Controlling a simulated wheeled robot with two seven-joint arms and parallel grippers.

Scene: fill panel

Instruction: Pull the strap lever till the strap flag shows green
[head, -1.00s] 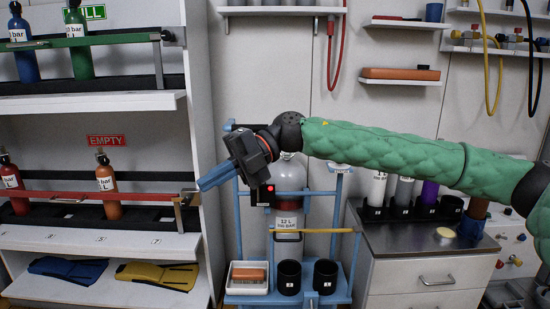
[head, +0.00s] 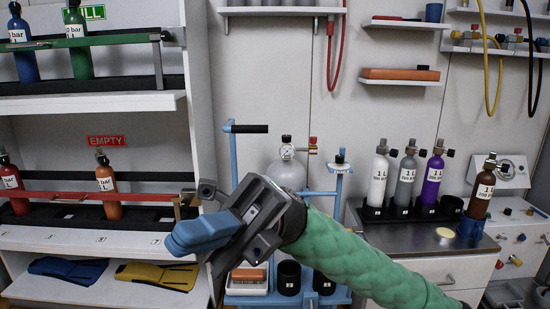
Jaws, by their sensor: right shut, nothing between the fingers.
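A blue trolley (head: 234,165) stands at the centre and holds a large pale cylinder (head: 287,174) with a gauge and valve on top. My right gripper (head: 186,239) is in front of the trolley, to the left of the cylinder in the picture. Its blue fingers are shut with nothing between them and point left. My gripper and green arm cover the cylinder's middle, so the strap, its lever and its flag are hidden. My left gripper is not in view.
A rack (head: 100,103) with blue, green and orange bottles stands at the left, close behind my right gripper. A counter (head: 430,240) with several small bottles is at the right. The trolley base carries a white tray (head: 246,289) and black cups.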

